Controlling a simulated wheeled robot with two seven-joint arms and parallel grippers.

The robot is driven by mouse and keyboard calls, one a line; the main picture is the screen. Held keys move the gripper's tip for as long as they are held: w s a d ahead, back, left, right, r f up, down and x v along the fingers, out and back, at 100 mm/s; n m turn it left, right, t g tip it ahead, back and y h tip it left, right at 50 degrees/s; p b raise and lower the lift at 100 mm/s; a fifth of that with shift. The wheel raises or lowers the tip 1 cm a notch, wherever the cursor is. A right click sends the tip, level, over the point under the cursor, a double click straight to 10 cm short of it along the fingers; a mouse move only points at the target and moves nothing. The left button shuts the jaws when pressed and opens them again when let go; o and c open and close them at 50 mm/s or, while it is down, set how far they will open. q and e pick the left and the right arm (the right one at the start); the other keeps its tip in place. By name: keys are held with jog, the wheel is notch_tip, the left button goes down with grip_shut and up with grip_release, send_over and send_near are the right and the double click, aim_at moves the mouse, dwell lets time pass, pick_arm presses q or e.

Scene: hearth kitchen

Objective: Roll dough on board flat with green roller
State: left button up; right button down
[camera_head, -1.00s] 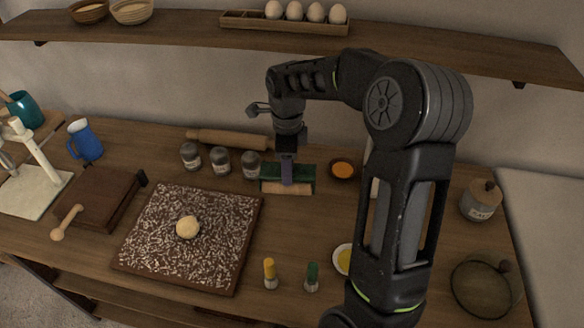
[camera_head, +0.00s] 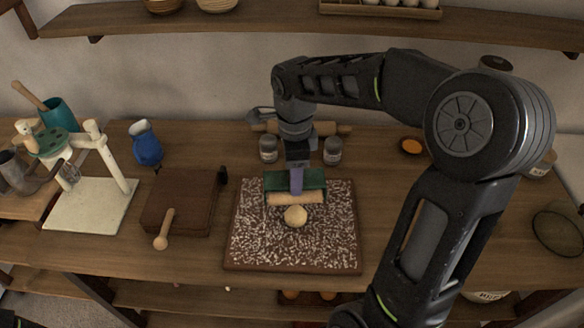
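A pale ball of dough (camera_head: 296,215) sits near the middle of a dark board (camera_head: 292,262) speckled with white flour. My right gripper (camera_head: 297,180) comes down from above, shut on the purple handle of the green roller (camera_head: 282,182). The roller has a dark green frame and a pale wooden cylinder at its front. It is over the back part of the board, just behind the dough. I cannot tell whether it touches the board or the dough. My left gripper is not in view.
A brown box (camera_head: 178,200) with a wooden spoon-like tool (camera_head: 164,230) stands left of the board. A blue jug (camera_head: 146,146) and a white stand (camera_head: 92,203) are further left. Jars (camera_head: 332,150) and a wooden rolling pin (camera_head: 335,129) lie behind the board.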

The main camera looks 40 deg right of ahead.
jog(key=shift+s+d, duration=0.15)
jog(key=shift+d, duration=0.15)
jog(key=shift+a+f, duration=0.15)
jog(key=shift+f+b, duration=2)
jog(key=shift+f, duration=0.75)
jog(key=shift+f+b, duration=0.75)
jog(key=shift+f, duration=0.1)
